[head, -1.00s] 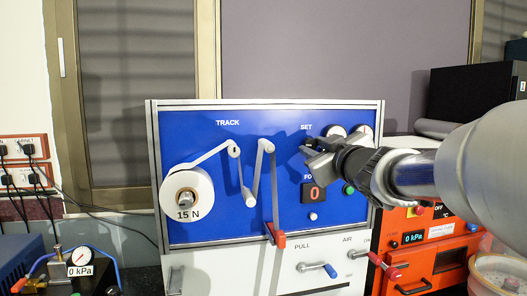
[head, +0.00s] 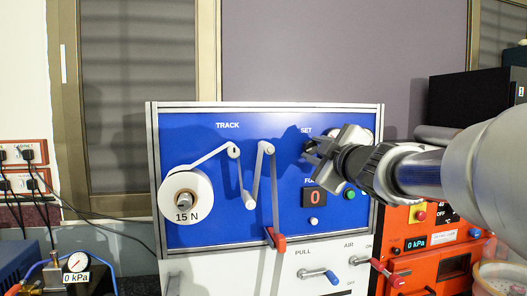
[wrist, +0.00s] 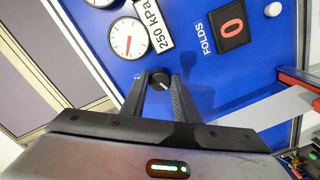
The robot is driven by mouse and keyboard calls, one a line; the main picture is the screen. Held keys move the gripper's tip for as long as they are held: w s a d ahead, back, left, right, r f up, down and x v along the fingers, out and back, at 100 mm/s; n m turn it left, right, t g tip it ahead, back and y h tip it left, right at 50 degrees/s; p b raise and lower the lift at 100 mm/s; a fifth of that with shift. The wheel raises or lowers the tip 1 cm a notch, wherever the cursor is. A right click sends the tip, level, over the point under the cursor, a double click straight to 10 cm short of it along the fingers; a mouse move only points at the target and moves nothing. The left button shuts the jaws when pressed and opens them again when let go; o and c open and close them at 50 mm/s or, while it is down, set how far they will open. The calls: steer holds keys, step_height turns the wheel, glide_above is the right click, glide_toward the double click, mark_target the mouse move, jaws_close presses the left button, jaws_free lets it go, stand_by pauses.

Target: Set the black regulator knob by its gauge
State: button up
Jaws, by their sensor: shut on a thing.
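The black regulator knob (wrist: 160,80) shows in the wrist view as a round dark knob with a pale mark, between the fingertips of my gripper (wrist: 161,76). My gripper is shut on it. In the head view my gripper (head: 314,149) is at the blue panel under the SET label and mostly hides the knob. A round white gauge (wrist: 128,38) with a red needle is beside the knob in the wrist view, next to a "250 kPa" label (wrist: 152,24). Another dial is cut off at the top edge there.
The FOLDS display (head: 315,197) reads 0, with a white button (head: 314,221) below and a green button (head: 349,193) nearby. A blue-handled valve (head: 331,277) is lower down.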

steer(key=shift+r, duration=0.1)
steer(key=o, duration=0.8)
steer(key=shift+s+d+p, duration=0.5)
steer(key=shift+s+d, duration=0.05)
steer(key=shift+s, duration=2.3)
steer(key=shift+s+d+p, duration=0.55)
steer(key=shift+s, duration=2.3)
steer(key=shift+s+d+p, duration=0.5)
steer(key=shift+s+d, duration=0.05)
steer(key=shift+s, duration=2.3)
